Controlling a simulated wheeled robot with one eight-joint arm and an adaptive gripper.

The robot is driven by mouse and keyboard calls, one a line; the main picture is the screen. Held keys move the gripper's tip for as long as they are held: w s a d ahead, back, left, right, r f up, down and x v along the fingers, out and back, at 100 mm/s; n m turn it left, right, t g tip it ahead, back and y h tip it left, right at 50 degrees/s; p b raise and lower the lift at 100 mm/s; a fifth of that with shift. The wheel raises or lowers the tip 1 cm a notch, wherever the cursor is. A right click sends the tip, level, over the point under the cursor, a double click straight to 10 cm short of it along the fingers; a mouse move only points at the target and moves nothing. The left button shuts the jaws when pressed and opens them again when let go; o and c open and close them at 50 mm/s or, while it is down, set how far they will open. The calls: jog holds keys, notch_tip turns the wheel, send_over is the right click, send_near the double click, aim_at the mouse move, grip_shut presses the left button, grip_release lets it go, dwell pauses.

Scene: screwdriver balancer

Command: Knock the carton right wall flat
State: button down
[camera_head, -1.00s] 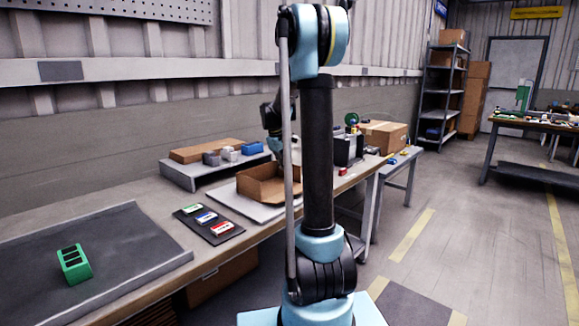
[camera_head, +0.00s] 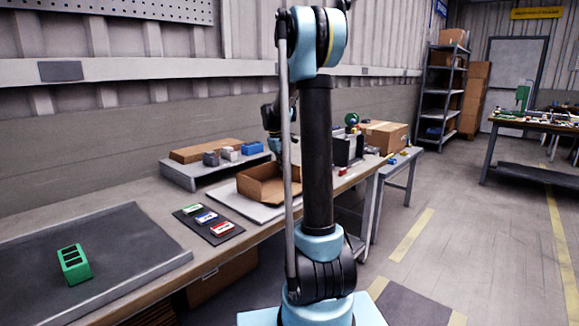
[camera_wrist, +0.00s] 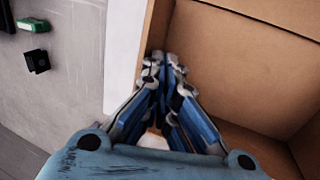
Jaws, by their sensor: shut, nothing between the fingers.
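The open brown carton (camera_head: 262,188) sits on a pale board on the workbench, partly hidden behind my arm in the head view. Its visible walls stand up. In the wrist view, the carton (camera_wrist: 235,70) fills the right side, with one wall along the left and another across the upper right. My gripper (camera_wrist: 166,62) is shut and empty, its fingertips close to the left-hand wall in that view. I cannot tell whether they touch it. In the head view the fingers are hidden behind my arm.
The pale board (camera_head: 222,200) extends around the carton. A dark mat (camera_head: 210,224) with several small coloured blocks lies nearer, and a green block (camera_head: 74,264) sits on a grey mat. A low grey shelf (camera_head: 190,178) holds boxes behind.

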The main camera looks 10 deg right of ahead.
jog(key=shift+w+d+f, duration=0.15)
jog(key=shift+w+d, duration=0.35)
jog(key=shift+d, duration=0.2)
jog(key=shift+w+d+f, duration=0.15)
jog(key=shift+w+d, duration=0.35)
jog(key=shift+d, duration=0.15)
jog(key=shift+s+a, duration=0.4)
jog(key=shift+a, duration=0.1)
jog(key=shift+r, duration=3.5)
